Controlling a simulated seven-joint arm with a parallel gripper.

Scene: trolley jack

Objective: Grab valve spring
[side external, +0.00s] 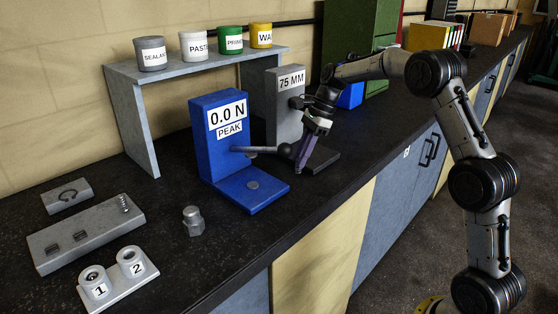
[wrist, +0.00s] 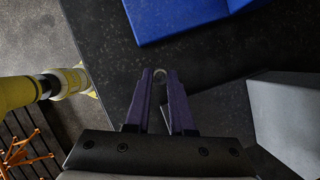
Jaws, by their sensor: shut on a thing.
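A small coil spring (side external: 124,203) stands upright at the right end of a grey block (side external: 60,262) in the side view; I cannot tell whether it is the valve spring. My gripper (side external: 302,162) is far to its right, in front of the 75 MM stand and beside the blue gauge. Its purple fingers point down.
The blue gauge (side external: 215,165) reads 0.0 N; its dark-ended lever (side external: 262,149) reaches close to my fingers. The grey 75 MM stand (side external: 285,125) is just behind. A hex fitting (side external: 193,222), numbered cups (side external: 147,285) and a shelf (side external: 122,72) with paint pots are at left.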

